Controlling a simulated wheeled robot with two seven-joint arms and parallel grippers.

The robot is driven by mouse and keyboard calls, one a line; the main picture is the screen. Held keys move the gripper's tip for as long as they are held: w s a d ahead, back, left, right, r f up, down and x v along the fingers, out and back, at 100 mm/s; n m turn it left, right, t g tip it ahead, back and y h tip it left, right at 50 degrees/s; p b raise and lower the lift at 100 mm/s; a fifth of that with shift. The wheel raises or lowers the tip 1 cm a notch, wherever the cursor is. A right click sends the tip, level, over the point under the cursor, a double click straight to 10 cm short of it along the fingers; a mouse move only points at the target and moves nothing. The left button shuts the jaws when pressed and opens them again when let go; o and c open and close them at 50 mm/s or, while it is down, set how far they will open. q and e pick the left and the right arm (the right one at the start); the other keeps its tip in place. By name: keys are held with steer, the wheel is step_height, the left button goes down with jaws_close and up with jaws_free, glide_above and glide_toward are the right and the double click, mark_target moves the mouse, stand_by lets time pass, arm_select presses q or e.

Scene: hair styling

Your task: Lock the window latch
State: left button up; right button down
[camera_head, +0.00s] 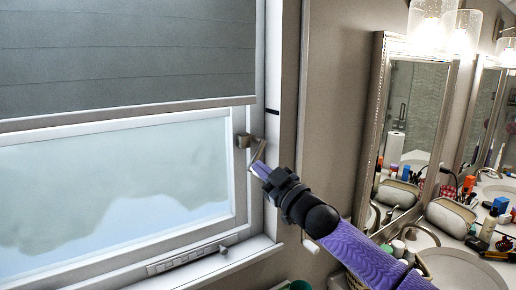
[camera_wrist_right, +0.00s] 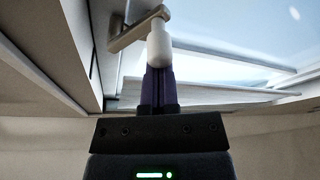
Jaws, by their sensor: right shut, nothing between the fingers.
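The window latch has a beige lever (camera_head: 258,152) on the right side of the window frame, tilted up to the right, beside a small beige block (camera_head: 243,141) on the sash edge. My right gripper (camera_head: 260,170) is shut and empty, its fingertips just below the lever. In the right wrist view the lever (camera_wrist_right: 136,32) runs diagonally above the purple fingers (camera_wrist_right: 158,82). A pale rounded piece (camera_wrist_right: 159,45) stands between the fingers and the lever's end. I cannot tell whether it touches the lever. My left gripper is not in view.
A grey shade (camera_head: 125,55) covers the upper window (camera_head: 110,190). A sill crank strip (camera_head: 185,258) runs below it. To the right are a mirror (camera_head: 405,130), a sink (camera_head: 460,268) and a counter with several toiletries. The wall (camera_head: 330,100) between window and mirror is clear.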

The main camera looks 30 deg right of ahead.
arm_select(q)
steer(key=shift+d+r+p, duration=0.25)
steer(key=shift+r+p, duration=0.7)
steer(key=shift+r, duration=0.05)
arm_select(e)
steer(key=n, duration=0.2)
steer(key=d+f+n+g+y, duration=0.1)
steer(key=n, duration=0.1)
steer(key=d+n+g+y, duration=0.1)
steer(key=n, duration=0.1)
steer(key=shift+w+d+f, duration=0.1)
steer(key=shift+d+f, duration=0.1)
steer(key=shift+d, duration=0.15)
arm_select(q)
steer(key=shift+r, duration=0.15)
